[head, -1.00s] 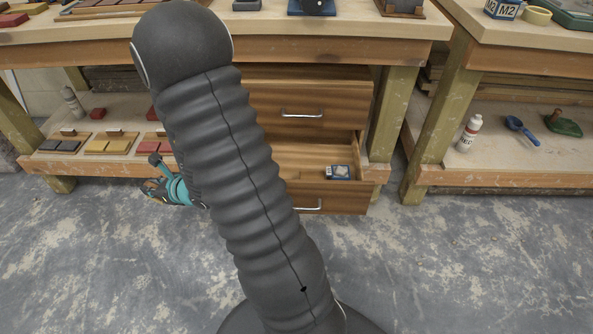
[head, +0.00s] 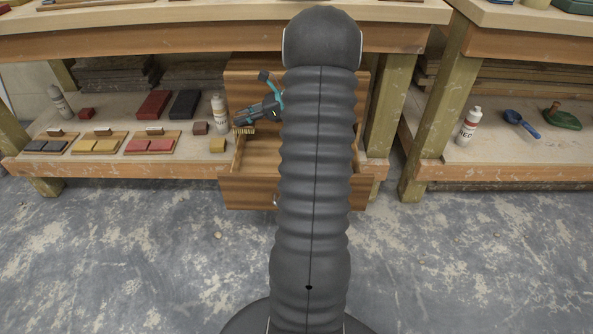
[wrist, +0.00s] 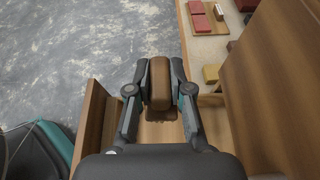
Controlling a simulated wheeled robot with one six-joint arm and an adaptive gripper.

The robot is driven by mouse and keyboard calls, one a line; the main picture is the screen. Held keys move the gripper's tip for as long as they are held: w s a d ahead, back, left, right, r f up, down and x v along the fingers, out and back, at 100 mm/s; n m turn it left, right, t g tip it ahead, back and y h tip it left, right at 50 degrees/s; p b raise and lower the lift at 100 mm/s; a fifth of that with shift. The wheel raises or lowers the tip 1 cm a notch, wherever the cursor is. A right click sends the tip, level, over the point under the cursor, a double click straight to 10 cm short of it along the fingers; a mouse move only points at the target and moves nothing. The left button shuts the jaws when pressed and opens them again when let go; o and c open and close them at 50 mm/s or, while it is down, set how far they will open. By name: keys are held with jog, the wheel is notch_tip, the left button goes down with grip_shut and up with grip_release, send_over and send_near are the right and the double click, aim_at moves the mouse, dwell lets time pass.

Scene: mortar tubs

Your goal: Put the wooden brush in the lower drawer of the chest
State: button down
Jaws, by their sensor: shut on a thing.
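My gripper (head: 246,117) is shut on the wooden brush (wrist: 160,85), which sits between the two fingers in the wrist view. In the head view the brush's pale bristles (head: 244,131) point down below the fingers. The lower drawer (head: 245,193) of the chest (head: 240,85) is pulled open. The brush is over the left part of this drawer, apart from its floor as far as I can see. In the wrist view the drawer's wall (wrist: 95,118) shows left of the gripper. My arm hides the drawer's right part and most of the upper drawer front.
Left of the chest, the bench shelf holds a white bottle (head: 219,113), a yellow block (head: 217,145), a small brown block (head: 200,128) and trays of coloured blocks (head: 153,143). A bench leg (head: 388,120) stands to the right. The floor in front is clear.

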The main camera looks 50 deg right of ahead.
jog(key=shift+s+d+f, duration=0.15)
jog(key=shift+s+d, duration=0.3)
jog(key=shift+d, duration=0.1)
jog(key=shift+s+d+f, duration=0.15)
jog(key=shift+s+d, duration=0.3)
jog(key=shift+d, duration=0.05)
notch_tip(320, 180, down, 18)
jog(key=shift+r+b, duration=0.15)
jog(key=shift+b, duration=0.85)
jog(key=shift+f, duration=0.25)
jog(key=c, duration=1.1)
grip_release()
jog(key=shift+o, duration=0.2)
jog(key=shift+r, duration=0.1)
